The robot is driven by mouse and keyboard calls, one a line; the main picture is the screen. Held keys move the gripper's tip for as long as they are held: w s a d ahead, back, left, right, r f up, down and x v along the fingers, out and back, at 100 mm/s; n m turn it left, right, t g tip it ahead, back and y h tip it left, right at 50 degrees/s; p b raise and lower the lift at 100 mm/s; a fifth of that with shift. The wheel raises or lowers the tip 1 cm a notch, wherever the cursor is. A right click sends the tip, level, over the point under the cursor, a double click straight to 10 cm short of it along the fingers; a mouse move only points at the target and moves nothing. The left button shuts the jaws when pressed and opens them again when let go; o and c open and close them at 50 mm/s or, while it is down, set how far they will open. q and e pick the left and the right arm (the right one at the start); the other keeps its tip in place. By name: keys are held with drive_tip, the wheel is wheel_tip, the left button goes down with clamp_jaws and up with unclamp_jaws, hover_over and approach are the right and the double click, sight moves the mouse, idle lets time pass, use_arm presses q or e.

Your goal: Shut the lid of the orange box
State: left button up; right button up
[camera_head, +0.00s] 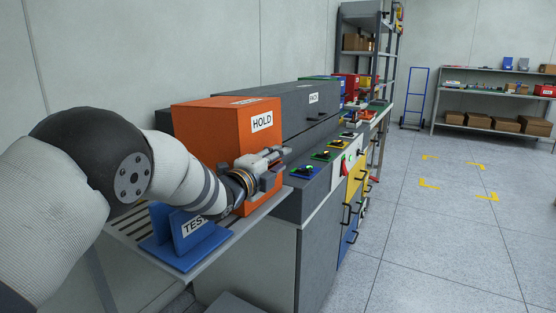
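The orange box (205,133) with a white HOLD label stands on the bench at the centre left. Its top face looks level and in place, with a label on it; I see no raised lid or gap, but the arm hides much of the lower front. My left gripper (276,163) is in front of the box's labelled side, below the label. Its grey fingers overlap the box in the picture; whether they touch it, and how far apart they are, I cannot tell. My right gripper is out of view.
A blue stand (188,240) marked TEST sits on the slatted shelf below my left arm. A dark grey box (290,105) marked PACK stands behind the orange box. Small coloured parts (305,171) lie on the bench to the right. The floor (430,240) at the right is clear.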

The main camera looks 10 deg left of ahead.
use_arm(q)
drive_tip(key=shift+d+r, duration=0.1)
drive_tip(key=shift+d, duration=0.05)
drive_tip(key=shift+s, duration=0.25)
drive_tip(key=v, duration=1.1)
drive_tip(key=shift+s+a, duration=0.2)
drive_tip(key=shift+a, duration=0.1)
drive_tip(key=shift+c, duration=0.3)
